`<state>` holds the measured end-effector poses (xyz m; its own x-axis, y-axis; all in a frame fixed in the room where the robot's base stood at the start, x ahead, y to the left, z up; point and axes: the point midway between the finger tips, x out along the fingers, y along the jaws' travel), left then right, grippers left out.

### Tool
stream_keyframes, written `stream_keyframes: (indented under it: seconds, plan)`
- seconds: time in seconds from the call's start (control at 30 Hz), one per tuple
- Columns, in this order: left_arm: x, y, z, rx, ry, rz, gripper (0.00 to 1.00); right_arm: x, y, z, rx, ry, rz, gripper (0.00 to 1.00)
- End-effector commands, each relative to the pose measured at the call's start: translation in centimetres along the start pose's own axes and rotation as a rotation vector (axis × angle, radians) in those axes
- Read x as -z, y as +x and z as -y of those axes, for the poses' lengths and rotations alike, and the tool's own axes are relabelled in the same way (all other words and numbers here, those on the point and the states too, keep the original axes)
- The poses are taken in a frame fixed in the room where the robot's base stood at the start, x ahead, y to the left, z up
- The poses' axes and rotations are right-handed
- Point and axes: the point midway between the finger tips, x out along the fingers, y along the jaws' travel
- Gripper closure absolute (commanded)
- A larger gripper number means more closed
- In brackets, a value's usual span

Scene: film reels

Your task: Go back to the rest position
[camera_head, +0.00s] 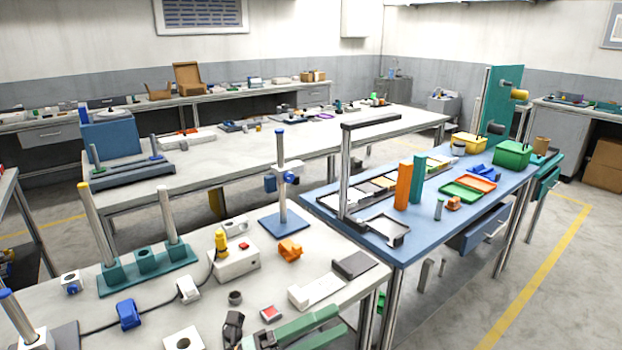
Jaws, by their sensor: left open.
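The dark shape at the bottom edge appears to be my left gripper (236,328), mostly cut off by the frame. Its jaws are open and I see nothing held in them. It shows over the front part of the near light workbench (215,298), beside a green lever-like tool (308,328). My right gripper is not in view.
The near bench holds a teal stand with posts (147,262), a beige box with a yellow knob (235,262), an orange block (289,249) and a blue-based post (282,180). A blue table (420,232) with trays adjoins at right. Open floor (470,300) lies right.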

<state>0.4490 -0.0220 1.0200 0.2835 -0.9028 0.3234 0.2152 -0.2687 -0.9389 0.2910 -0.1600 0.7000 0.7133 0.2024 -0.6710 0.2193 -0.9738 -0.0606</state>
Motion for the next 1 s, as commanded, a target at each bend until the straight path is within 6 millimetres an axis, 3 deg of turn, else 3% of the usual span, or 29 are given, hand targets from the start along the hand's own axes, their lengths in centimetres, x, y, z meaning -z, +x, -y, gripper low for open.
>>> stream_keyframes:
  seconds: [0.2, 0.33, 0.47, 0.6, 0.7, 0.8, 1.0]
  plan:
    - [-3.0, -6.5, -4.0, 0.054, -0.528, 0.514, 0.31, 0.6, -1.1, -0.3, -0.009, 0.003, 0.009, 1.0]
    - [-2.5, -12.6, -8.3, 0.057, -0.84, 0.822, 0.31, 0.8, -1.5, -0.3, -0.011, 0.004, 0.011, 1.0]
    - [0.7, -19.6, -12.8, 0.048, -1.146, 1.13, 0.31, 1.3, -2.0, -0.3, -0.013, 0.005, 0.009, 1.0]
    - [6.1, -26.0, -16.3, 0.031, -1.412, 1.409, 0.31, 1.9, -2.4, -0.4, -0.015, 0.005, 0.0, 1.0]
    - [9.4, -28.9, -17.5, 0.021, -1.534, 1.542, 0.31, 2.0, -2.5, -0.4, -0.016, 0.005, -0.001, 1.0]
    - [11.4, -30.5, -18.1, 0.016, -1.604, 1.618, 0.31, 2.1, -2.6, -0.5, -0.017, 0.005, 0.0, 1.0]
    - [12.3, -31.1, -18.4, 0.012, -1.634, 1.652, 0.31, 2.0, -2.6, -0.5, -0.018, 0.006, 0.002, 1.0]
